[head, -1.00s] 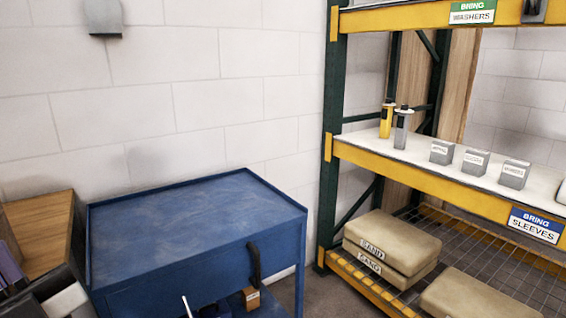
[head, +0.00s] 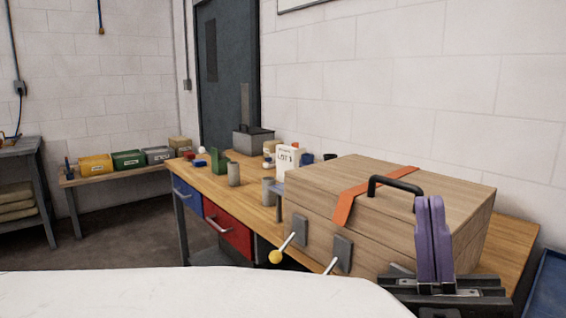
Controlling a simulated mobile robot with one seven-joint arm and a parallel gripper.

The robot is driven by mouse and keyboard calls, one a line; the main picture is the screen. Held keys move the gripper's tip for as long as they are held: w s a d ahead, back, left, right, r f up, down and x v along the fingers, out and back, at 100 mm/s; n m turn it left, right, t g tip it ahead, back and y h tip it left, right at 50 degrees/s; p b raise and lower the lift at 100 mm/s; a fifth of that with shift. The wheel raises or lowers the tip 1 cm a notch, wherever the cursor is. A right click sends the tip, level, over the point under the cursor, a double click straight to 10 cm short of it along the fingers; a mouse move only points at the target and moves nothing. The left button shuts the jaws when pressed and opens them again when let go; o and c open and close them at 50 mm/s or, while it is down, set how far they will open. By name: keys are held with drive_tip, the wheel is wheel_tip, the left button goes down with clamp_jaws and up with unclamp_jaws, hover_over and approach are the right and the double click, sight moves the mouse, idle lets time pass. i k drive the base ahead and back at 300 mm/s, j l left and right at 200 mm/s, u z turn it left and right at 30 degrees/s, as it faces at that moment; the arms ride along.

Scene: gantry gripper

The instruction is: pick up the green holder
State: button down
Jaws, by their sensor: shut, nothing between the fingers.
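A green holder (head: 217,161) stands on the wooden workbench (head: 213,184), left of centre in the head view. It is small and upright, and its details are too small to tell. A grey cup-like piece (head: 234,174) stands just to its right. My gripper (head: 429,201) is at the lower right with its purple fingers pointing up and pressed together, empty. It is well apart from the green holder, in front of the large wooden case.
The wooden case (head: 320,190) with an orange strap and dark handle fills the bench's right part. A white carton (head: 287,161) and grey box (head: 252,141) stand behind. Coloured bins, one green (head: 128,159), sit on a far-left bench.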

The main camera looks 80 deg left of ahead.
sight(219, 167)
drive_tip(key=u, duration=2.9)
drive_tip(key=i+u, duration=0.25)
drive_tip(key=i, duration=0.8)
drive_tip(key=i+l+u, duration=0.1)
drive_tip(key=i+u, duration=0.15)
drive_tip(key=i, duration=1.35)
